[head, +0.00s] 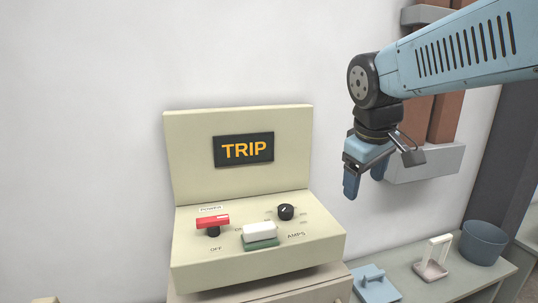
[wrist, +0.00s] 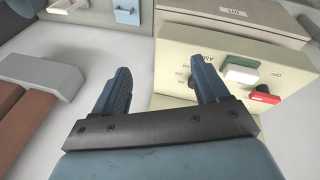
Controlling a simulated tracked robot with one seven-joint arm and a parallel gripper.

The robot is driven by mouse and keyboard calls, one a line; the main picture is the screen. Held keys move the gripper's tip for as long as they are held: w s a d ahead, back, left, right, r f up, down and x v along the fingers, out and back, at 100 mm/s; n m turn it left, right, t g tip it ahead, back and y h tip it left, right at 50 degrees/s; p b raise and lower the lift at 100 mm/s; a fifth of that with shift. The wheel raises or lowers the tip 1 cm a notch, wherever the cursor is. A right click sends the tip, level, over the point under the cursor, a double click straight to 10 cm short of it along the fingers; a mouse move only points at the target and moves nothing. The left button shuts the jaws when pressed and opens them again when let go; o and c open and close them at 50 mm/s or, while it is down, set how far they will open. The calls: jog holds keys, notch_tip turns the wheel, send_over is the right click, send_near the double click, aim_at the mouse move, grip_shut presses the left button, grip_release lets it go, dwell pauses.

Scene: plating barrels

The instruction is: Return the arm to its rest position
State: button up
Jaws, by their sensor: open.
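My gripper (head: 364,183) hangs from my blue arm at the upper right of the head view, fingers pointing down. The panel's sign (head: 244,150) reads TRIP. On the panel are a red power handle (head: 212,221), a white-topped green switch (head: 260,235) and a black AMPS knob (head: 285,212).
A grey bench (head: 420,284) at the lower right holds a blue handled block (head: 376,286), a white-handled piece (head: 434,262) and a blue-grey bucket (head: 484,243). A grey wall bracket (head: 428,164) with brown bars stands behind my arm. The wall left of the panel is clear.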

jog(key=s+d+f+m+t+y, duration=0.1)
jog(key=s+d+f+m+t, duration=0.1)
jog(key=s+d+m, duration=0.2)
jog(key=s+m, duration=0.2)
jog(key=s, duration=0.1)
jog(key=shift+s+d+f, duration=0.15)
jog(key=shift+s+d, duration=0.05)
jog(key=shift+s, duration=0.1)
dwell(0.5)
